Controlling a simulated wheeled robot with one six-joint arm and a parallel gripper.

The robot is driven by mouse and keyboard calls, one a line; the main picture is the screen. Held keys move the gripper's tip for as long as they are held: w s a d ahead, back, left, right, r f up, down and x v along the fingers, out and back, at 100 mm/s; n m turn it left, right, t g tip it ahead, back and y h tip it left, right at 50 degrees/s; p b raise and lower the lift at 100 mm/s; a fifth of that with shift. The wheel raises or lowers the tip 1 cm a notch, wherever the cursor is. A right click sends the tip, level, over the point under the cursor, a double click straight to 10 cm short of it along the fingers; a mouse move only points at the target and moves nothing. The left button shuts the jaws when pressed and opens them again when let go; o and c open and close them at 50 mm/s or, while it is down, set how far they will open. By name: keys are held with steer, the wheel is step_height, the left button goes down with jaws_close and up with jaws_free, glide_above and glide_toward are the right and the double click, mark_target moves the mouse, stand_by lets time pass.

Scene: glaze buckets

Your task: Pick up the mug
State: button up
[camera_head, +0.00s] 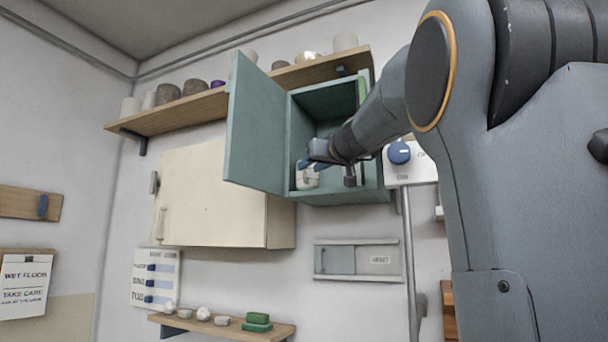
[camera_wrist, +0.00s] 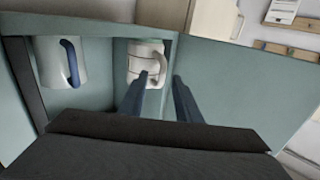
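A white banded mug (camera_wrist: 134,60) stands inside the open teal wall cabinet, its handle on the right in the wrist view. It also shows in the head view (camera_head: 306,181), partly hidden by my gripper (camera_head: 311,166). In the wrist view my gripper (camera_wrist: 160,77) is open, its two blue fingers apart. The left finger overlaps the mug's right side, and the handle appears between the fingertips. I cannot tell whether either finger touches it. A pale vessel with a blue handle (camera_wrist: 50,64) shows to the left in the wrist view.
The teal cabinet door (camera_head: 256,125) hangs open on the left. Cabinet walls (camera_head: 299,124) stand close around my gripper. A wooden shelf (camera_head: 185,112) with several pots runs above. A closed cream cabinet (camera_head: 205,197) is at lower left. A white box with a blue knob (camera_head: 399,153) is at right.

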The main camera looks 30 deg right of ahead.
steer(key=w+p, duration=0.1)
steer(key=w, duration=0.1)
steer(key=shift+w+a, duration=0.15)
steer(key=shift+w, duration=0.15)
steer(key=shift+c, duration=0.3)
jaws_close()
steer(key=shift+r, duration=0.1)
